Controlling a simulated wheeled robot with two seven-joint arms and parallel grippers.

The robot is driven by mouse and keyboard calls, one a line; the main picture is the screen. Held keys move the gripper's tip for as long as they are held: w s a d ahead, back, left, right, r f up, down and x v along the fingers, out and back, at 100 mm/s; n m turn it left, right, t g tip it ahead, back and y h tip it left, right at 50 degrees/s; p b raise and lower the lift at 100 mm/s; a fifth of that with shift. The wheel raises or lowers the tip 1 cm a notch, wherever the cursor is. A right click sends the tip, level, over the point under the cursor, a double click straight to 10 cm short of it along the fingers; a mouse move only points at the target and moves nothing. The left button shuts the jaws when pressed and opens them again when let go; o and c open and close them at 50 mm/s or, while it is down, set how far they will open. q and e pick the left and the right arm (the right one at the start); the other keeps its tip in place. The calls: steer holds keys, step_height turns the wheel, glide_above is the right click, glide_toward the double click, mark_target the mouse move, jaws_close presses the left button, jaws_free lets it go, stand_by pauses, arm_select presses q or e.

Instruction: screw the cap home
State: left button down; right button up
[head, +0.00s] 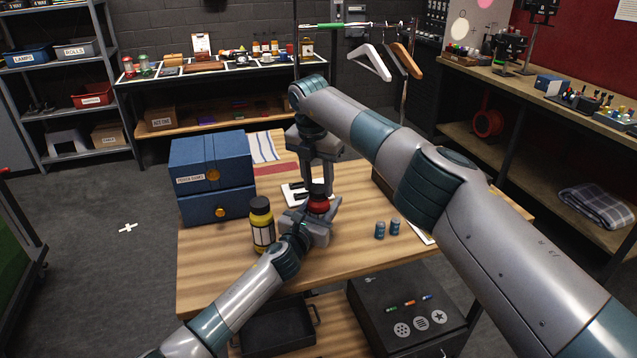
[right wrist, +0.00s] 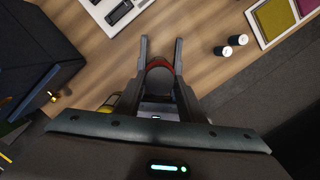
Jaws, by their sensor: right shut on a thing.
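The join under the cap is also hidden.
A yellow bottle with a black lid (head: 262,225) stands close left of my left gripper. Blue drawer boxes (head: 212,178) stand at the table's left. The wooden table's (head: 375,258) front right is clear.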

arm_select(q)
steer(key=shift+f, duration=0.1)
arm_select(e)
steer(key=m, duration=0.3)
steer(key=shift+a, duration=0.1)
steer(key=o, duration=1.1)
steer(key=shift+r, duration=2.3)
